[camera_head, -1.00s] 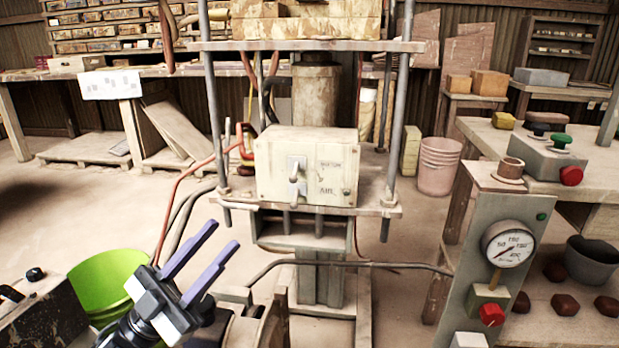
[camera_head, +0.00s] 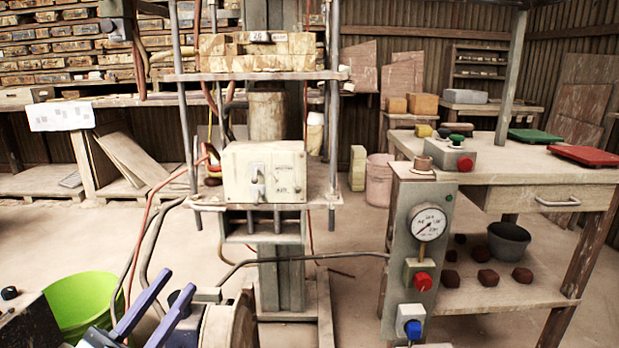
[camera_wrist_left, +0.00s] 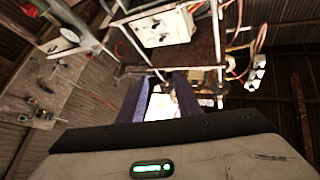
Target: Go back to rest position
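My left gripper (camera_head: 158,304) is at the lower left of the head view, in front of the press. Its two blue-purple fingers are apart, with nothing between them. The fingers also show in the left wrist view (camera_wrist_left: 160,98), spread and empty. The press (camera_head: 262,172), with its pale switch box, stands beyond the gripper, apart from it. My right gripper is not in either view.
A green bucket (camera_head: 82,302) stands at the lower left, close to my left gripper. A control post with a gauge (camera_head: 428,223) and a workbench (camera_head: 510,165) stand on the right. Dark red lumps and a grey bucket (camera_head: 508,242) are on the lower shelf. Open floor lies between.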

